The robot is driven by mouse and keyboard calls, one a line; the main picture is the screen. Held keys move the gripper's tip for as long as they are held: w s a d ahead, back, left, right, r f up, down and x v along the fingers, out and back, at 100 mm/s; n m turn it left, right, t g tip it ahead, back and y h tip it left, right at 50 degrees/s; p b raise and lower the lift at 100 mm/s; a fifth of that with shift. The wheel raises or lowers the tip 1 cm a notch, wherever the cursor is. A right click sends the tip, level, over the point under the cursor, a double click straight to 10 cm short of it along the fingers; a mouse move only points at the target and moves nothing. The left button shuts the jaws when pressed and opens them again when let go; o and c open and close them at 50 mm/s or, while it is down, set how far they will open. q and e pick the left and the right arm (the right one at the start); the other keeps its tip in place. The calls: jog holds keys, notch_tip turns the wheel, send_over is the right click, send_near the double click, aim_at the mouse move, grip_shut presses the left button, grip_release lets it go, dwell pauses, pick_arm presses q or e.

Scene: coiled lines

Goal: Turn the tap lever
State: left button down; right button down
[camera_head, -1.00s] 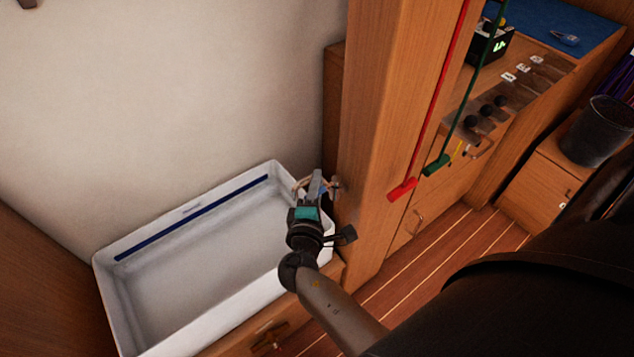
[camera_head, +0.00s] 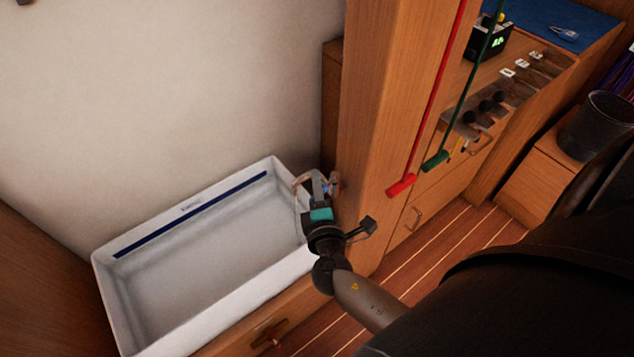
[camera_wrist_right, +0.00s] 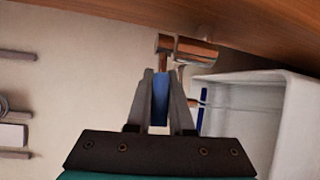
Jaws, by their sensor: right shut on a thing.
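The copper-coloured tap (camera_head: 303,182) is on the wooden post beside the white basin (camera_head: 183,270). In the right wrist view its metal body (camera_wrist_right: 192,48) shows just beyond the fingers. My right gripper (camera_head: 320,182) is at the tap, over the basin's right end. In the right wrist view the right gripper (camera_wrist_right: 160,76) is shut on a narrow blue lever (camera_wrist_right: 160,98), which lies between its two fingers. In the head view the fingers hide most of the lever. My left gripper is not in view.
The wooden post (camera_head: 385,130) stands close to the right of the gripper. A red handle (camera_head: 401,186) and a green handle (camera_head: 435,160) hang on lines beside it. A dark bin (camera_head: 597,125) stands at the right. Open space lies above the basin.

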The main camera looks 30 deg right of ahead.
jog(key=c, duration=0.8)
grip_release()
jog(key=v, duration=1.5)
